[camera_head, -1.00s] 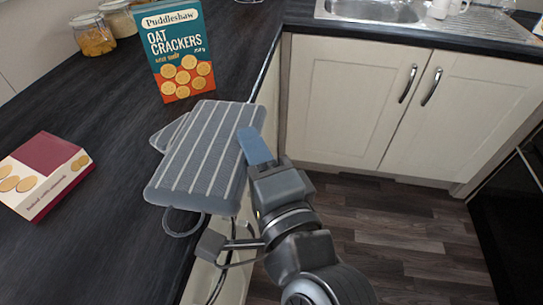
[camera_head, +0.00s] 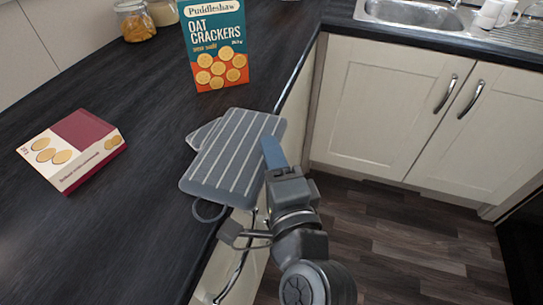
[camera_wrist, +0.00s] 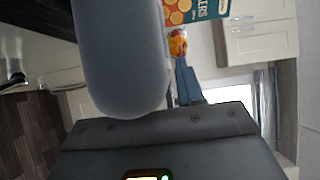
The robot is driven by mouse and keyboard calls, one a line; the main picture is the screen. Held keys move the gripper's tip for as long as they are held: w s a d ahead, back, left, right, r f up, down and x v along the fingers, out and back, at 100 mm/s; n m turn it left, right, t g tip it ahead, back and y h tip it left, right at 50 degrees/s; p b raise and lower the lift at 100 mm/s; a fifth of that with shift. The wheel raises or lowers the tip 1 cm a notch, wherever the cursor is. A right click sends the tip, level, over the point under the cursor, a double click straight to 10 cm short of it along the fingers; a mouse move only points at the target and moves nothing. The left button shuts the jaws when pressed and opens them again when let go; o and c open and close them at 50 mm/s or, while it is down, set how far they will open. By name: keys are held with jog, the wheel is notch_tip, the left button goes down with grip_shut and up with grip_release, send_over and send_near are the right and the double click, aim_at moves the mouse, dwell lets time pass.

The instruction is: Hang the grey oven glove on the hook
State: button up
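The grey oven glove (camera_head: 236,156), with pale stripes, a thumb on its left and a loop at its lower end, is held at the worktop's right edge. My gripper (camera_head: 270,156) is at its right side, one blue finger lying along the glove's edge. In the wrist view the glove (camera_wrist: 118,55) fills the left centre, against my gripper (camera_wrist: 165,90); one finger shows and the other is hidden behind the glove. My gripper appears shut on it. I cannot make out the hook in any view.
An oat crackers box (camera_head: 215,50) stands on the dark worktop (camera_head: 120,225) behind the glove. A red and cream box (camera_head: 75,150) lies at left. Jars (camera_head: 134,22) stand at the back. Cupboards (camera_head: 400,110) and a sink (camera_head: 410,14) are at right. The floor (camera_head: 400,235) is clear.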

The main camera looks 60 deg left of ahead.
jog(key=o, duration=0.4)
jog(key=shift+c, duration=0.2)
jog(key=shift+f+b, duration=0.15)
jog(key=shift+b, duration=0.2)
jog(key=v, duration=0.7)
jog(key=shift+s+d+b, duration=0.25)
jog(key=shift+d+b, duration=0.1)
jog(key=shift+d, duration=0.1)
